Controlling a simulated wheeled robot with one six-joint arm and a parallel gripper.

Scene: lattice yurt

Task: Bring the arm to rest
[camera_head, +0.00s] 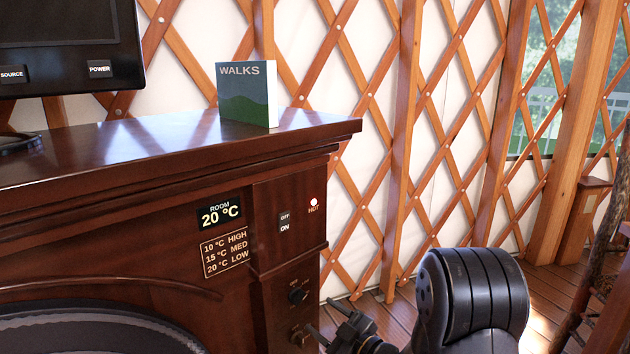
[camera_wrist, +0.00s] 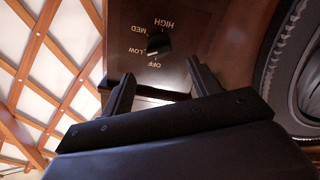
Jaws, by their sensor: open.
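My gripper (camera_head: 328,334) is at the bottom of the head view, beside the right part of the cabinet front (camera_head: 262,290). In the wrist view my gripper (camera_wrist: 163,84) is open, with its two dark fingers well apart and nothing between them. A black knob (camera_wrist: 157,44) marked OFF, LOW, MED and HIGH lies beyond the fingertips, with a visible gap. Its pale mark seems to face LOW, but it is small. My dark arm link rises at the lower right of the head view; the rest of the arm is out of view.
The cabinet carries a room display (camera_head: 220,213) reading 20 °C, an OFF/ON switch (camera_head: 285,222) and a lit HOT lamp (camera_head: 314,202). A WALKS book (camera_head: 246,95) stands on top. The lattice wall (camera_head: 375,150) is behind. Some floor (camera_head: 553,292) shows at right.

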